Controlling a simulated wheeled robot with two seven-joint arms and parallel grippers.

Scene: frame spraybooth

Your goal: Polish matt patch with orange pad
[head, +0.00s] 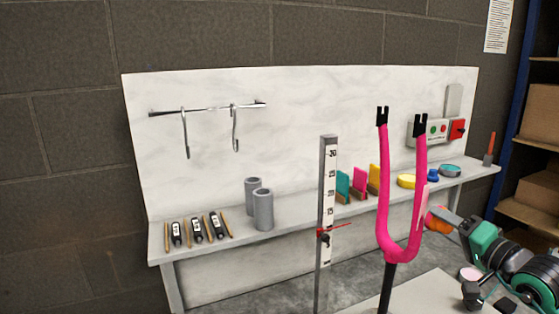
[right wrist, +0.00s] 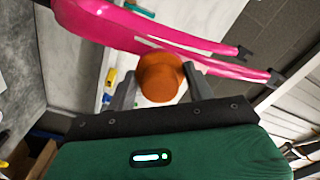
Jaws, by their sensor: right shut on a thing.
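A bright pink fork (head: 405,246) stands upright on a black post, its two legs pointing up with black tips. A paler strip (head: 422,203), perhaps the matt patch, shows on its right leg. My right gripper (head: 445,217) is shut on the orange pad (head: 434,220), just right of that leg. In the right wrist view the orange pad (right wrist: 160,78) sits between the two grey fingers, close against the pink fork (right wrist: 135,32). I cannot tell whether they touch. The pad's working face is hidden. My left gripper is not in view.
A height gauge (head: 327,220) stands left of the fork. The back bench (head: 300,212) carries grey cylinders (head: 263,209), coloured blocks (head: 359,182) and a yellow disc (head: 406,181). Shelves are at right.

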